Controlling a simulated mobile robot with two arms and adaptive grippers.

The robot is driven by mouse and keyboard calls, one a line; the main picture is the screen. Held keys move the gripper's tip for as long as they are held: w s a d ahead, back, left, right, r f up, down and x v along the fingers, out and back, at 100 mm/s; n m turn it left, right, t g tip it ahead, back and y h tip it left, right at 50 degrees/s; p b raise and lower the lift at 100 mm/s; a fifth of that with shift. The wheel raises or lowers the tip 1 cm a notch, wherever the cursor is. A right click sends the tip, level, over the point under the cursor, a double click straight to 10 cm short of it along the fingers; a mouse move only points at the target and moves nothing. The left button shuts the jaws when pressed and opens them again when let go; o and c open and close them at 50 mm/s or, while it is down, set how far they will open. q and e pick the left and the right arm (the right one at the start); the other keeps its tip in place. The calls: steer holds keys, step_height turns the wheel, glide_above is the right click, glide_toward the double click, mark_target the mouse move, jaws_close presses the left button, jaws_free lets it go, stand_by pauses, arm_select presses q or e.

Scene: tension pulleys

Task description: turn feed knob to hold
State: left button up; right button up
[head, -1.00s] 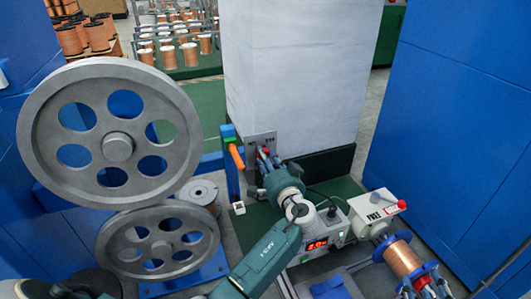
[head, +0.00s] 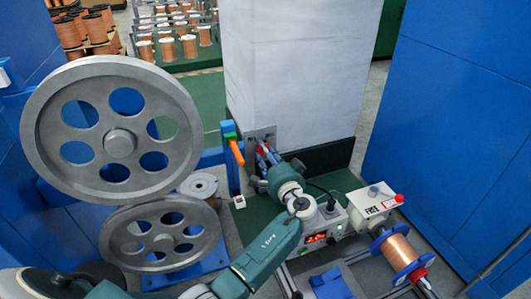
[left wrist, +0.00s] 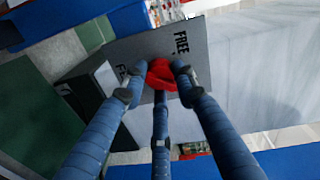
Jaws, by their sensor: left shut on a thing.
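My left gripper (head: 264,152) reaches to a small grey plate (head: 262,133) at the foot of the pale column. In the left wrist view its blue-grey fingers (left wrist: 158,75) are closed around a red knob (left wrist: 161,72), with fingers on both sides and one below. The plate (left wrist: 150,45) behind the knob carries the word FREE above and a second label, partly hidden by a finger. The fingers hide much of the knob, so its pointer direction cannot be told. My right gripper is not in view.
Two grey pulleys (head: 90,105) stand at left. An orange lever (head: 237,153) sits just left of the plate. A box with a lit red display (head: 316,238), a pale box with a red knob (head: 380,198) and a copper spool (head: 398,252) stand at right. Blue cabinets (head: 450,120) bound the right side.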

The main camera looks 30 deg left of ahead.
arm_select(q)
steer(key=o, duration=0.9)
steer(key=shift+s+a+f, duration=0.2)
steer(key=shift+a+f, duration=0.05)
steer(key=shift+f, duration=0.15)
steer(key=shift+o, duration=1.2)
steer(key=shift+r, duration=0.2)
steer(key=shift+s+d, duration=0.1)
steer(key=shift+d, duration=0.15)
steer(key=v, duration=1.1)
steer(key=shift+d, duration=0.2)
steer(key=shift+s, duration=0.15)
